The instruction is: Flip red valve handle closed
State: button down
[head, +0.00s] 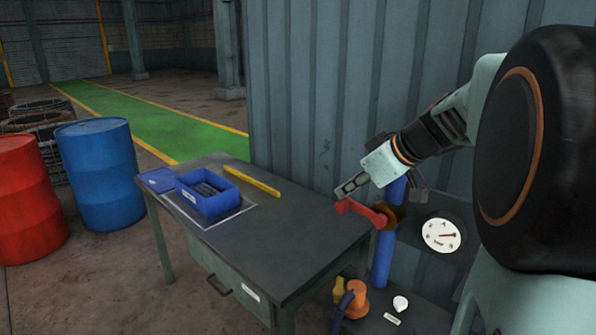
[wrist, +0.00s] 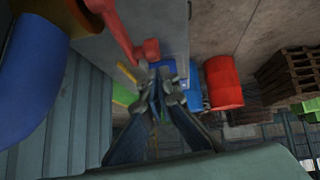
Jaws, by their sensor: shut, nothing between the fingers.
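The red valve handle (head: 362,211) sticks out to the left from its mount on an upright blue pipe (head: 383,256), lying roughly crosswise to the pipe. My gripper (head: 350,187) is shut and empty, just above the handle's free end in the head view. In the wrist view the handle (wrist: 117,32) runs down from the top, and its end knob lies just beyond my gripper (wrist: 158,80). I cannot tell whether the fingertips touch the knob. The blue pipe (wrist: 30,65) is at the left there.
A dark workbench (head: 270,235) stands left of the valve, with a blue bin (head: 207,207) and a yellow bar (head: 252,181). A round gauge (head: 441,234) is right of the pipe. A corrugated wall (head: 330,80) rises behind. An orange fitting (head: 356,299) sits below.

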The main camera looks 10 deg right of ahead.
jog(key=shift+f, duration=0.55)
jog(key=shift+f, duration=0.1)
jog(key=b, duration=0.2)
jog(key=f+b, duration=0.1)
jog(key=b, duration=0.1)
jog(key=shift+w+a+f+b, duration=0.15)
jog(key=shift+w+b, duration=0.2)
jog(key=shift+b, duration=0.05)
